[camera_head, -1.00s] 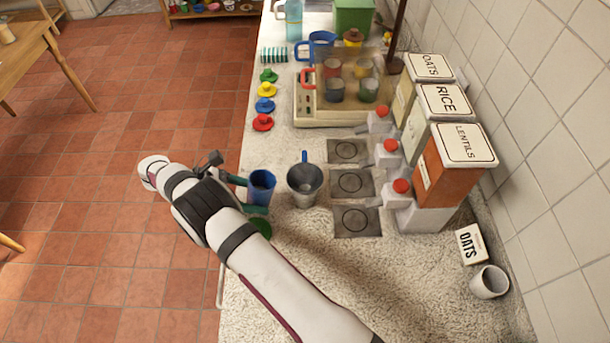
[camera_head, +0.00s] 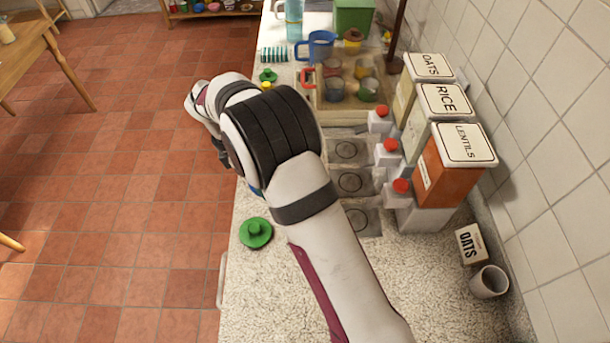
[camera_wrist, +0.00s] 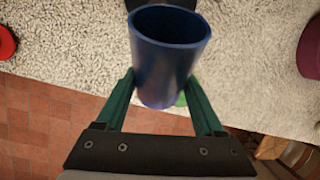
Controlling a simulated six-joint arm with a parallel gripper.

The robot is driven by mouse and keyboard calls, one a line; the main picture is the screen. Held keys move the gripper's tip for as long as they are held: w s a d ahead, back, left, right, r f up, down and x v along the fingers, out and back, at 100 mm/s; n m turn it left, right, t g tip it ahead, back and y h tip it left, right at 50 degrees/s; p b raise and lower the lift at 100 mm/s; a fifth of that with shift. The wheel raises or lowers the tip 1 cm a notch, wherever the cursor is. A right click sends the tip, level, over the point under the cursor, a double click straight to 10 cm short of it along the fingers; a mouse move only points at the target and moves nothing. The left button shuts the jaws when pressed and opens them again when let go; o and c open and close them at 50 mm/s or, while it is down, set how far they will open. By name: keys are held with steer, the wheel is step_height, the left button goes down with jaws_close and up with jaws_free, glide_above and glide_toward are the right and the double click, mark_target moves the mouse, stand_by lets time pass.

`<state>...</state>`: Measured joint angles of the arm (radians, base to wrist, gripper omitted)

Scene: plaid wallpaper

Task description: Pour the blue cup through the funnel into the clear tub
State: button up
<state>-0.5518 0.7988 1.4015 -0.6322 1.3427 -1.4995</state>
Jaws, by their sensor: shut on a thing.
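My gripper (camera_wrist: 165,88) is shut on the blue cup (camera_wrist: 165,60), with one green finger on each side of it. In the wrist view the cup's round mouth faces up and partly shows its inside; any contents cannot be made out. A dark thing shows behind the cup's rim; I cannot tell what it is. In the head view my arm hides the funnel, my fingertips and nearly all of the cup; only a small blue patch shows below the wrist. I cannot make out the clear tub under the funnel.
A green knobbed lid (camera_head: 255,232) lies on the counter, left of my arm. Dispensers of oats, rice and lentils (camera_head: 455,175) stand along the wall. A wooden tray (camera_head: 385,112) with several small cups and a blue jug (camera_head: 318,46) stand farther back.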

steer(key=shift+y, duration=0.3)
steer(key=shift+r+y, duration=0.4)
steer(key=shift+y, duration=0.3)
steer(key=shift+r+g+y, duration=0.4)
steer(key=shift+r+y, duration=0.15)
steer(key=shift+y, duration=0.25)
steer(key=shift+r, duration=0.1)
steer(key=shift+w+d+g+y, duration=0.2)
steer(key=shift+d+g+y, duration=0.1)
steer(key=shift+d+y, duration=0.65)
steer(key=shift+w+d+r+n+g+y, duration=0.1)
steer(key=shift+d+r+g+y, duration=0.1)
steer(key=shift+r+y, duration=0.4)
steer(key=shift+w+d+r+n+g+y, duration=0.1)
steer(key=shift+d+r+g+y, duration=0.1)
steer(key=shift+y, duration=0.7)
steer(key=shift+d+r+n+g+y, duration=0.1)
steer(key=shift+r+g+y, duration=0.2)
steer(key=shift+y, duration=0.45)
steer(key=shift+w+d+r+g+y+p, duration=0.2)
steer(key=shift+d+r+y, duration=0.3)
steer(key=shift+y, duration=0.45)
steer(key=shift+w+d+r+g+y+p, duration=0.15)
steer(key=shift+d+r+g+y, duration=0.25)
steer(key=shift+y, duration=0.55)
steer(key=shift+s, duration=0.1)
